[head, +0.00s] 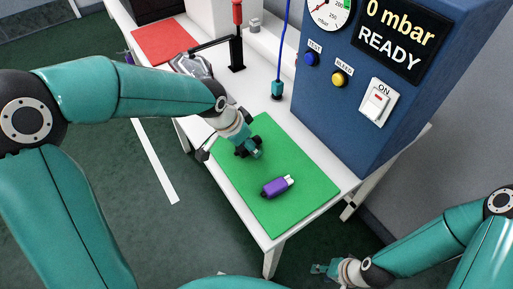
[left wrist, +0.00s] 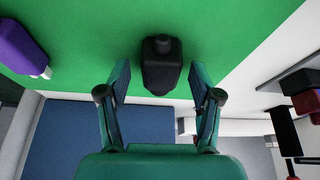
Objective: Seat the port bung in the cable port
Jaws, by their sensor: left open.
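A black stubby piece with a narrower knob, apparently the port bung (left wrist: 161,68), lies on the green mat (head: 300,150). In the left wrist view it sits between and just beyond my open left fingers (left wrist: 160,100), with a gap on both sides. In the head view my left gripper (head: 252,150) is low over the mat and mostly hides the black piece. A clear grey lamp (head: 190,65) sits by a red-handled clamp (head: 237,30). I cannot make out its cable port. My right gripper (head: 325,269) is beyond the bench's front edge, holding nothing visible.
A purple piece with a white tip (head: 277,187) lies on the mat near my left gripper; it also shows in the left wrist view (left wrist: 18,47). A teal connector (head: 277,90) hangs on a blue cable. A blue test cabinet (head: 340,120) stands behind. A red mat (head: 163,42) is far left.

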